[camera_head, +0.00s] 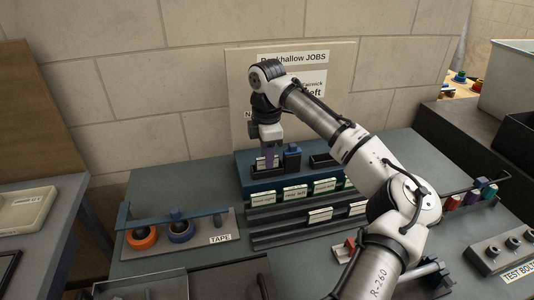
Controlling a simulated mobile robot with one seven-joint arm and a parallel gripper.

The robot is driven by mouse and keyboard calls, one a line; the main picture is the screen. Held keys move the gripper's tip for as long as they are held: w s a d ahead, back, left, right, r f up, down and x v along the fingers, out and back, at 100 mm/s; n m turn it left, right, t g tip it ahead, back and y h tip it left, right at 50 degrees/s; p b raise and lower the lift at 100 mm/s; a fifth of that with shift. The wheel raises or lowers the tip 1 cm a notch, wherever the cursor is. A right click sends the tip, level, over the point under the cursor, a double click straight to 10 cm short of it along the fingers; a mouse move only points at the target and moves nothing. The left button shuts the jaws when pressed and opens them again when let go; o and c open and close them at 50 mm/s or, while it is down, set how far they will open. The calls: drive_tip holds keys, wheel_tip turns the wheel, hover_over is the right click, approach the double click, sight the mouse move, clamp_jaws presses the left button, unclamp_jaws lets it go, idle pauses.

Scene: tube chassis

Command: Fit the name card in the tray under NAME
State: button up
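A pale upright board (240,75) headed "JOBS" stands against the wall, with a white sign (316,82) partly hidden by my arm. Below the sign's level, an "N" shows at the left of the board, the rest of that label hidden behind my wrist. A blue tray (246,163) stands at the board's foot, with dark slots on top. My gripper (268,160) points down over the tray's left slot. A small white card (261,163) shows at its fingertips; I cannot tell whether the fingers hold it. Several lettered cards (295,193) stand in the stepped rack in front, their words too small to read.
A dark blue block (292,157) stands on the tray close right of my gripper. The tape holder (197,236) with orange and blue rolls is at left. A test bolt block (505,250) is at right. Grey bench top (175,190) is bare left of the tray.

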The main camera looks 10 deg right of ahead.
wheel_tip(320, 180, up, 14)
drive_tip(key=shift+b, duration=0.4)
drive_tip(key=shift+f, duration=0.15)
